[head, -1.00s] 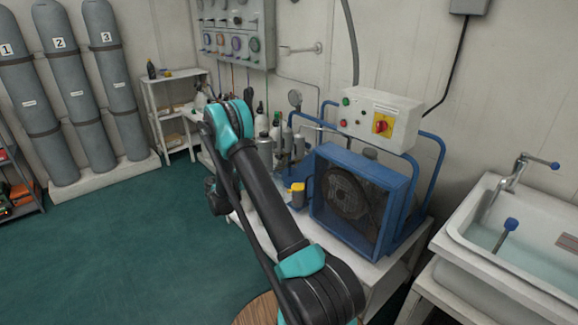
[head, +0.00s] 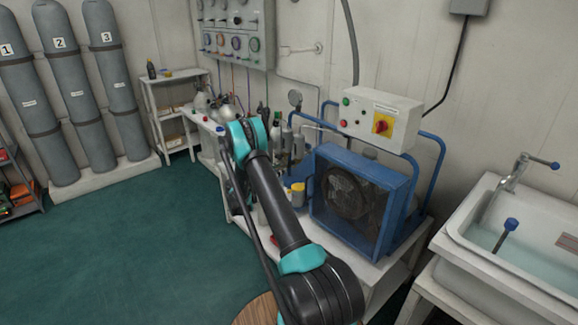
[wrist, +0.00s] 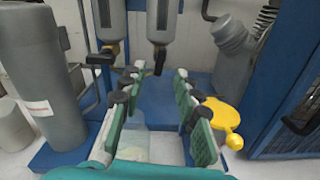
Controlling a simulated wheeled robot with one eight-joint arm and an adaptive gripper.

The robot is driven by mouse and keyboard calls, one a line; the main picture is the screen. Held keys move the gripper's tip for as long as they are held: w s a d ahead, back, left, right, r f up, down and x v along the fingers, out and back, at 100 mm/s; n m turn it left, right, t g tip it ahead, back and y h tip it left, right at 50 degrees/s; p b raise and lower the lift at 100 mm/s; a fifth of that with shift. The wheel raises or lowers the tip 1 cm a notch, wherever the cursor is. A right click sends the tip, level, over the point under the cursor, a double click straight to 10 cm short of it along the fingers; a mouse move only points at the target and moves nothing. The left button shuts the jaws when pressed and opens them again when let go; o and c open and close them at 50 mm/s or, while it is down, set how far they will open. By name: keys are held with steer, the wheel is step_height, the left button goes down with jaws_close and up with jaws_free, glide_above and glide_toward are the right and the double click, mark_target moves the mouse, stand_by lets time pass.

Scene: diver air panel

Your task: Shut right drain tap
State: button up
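In the wrist view, two grey cylindrical bowls hang side by side at the top. The right drain tap (wrist: 160,60) is under the right bowl (wrist: 162,18), with a dark lever that seems to point down. The left drain tap (wrist: 101,58) is under the left bowl (wrist: 108,20), with its dark lever pointing sideways to the left. My gripper (wrist: 157,78) is open and empty. Its green-padded fingers stand on either side below the right tap; I cannot tell whether they touch it. In the head view my arm hides the gripper and the taps.
A yellow cap or handle (wrist: 222,118) sits just right of my right finger. A large grey cylinder (wrist: 38,75) stands at left. The blue caged compressor (head: 362,200) stands right of my arm, and a sink (head: 515,235) is farther right.

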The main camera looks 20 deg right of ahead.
mark_target(289, 164)
steer(key=x, duration=0.7)
steer(key=shift+c, duration=0.4)
jaws_close()
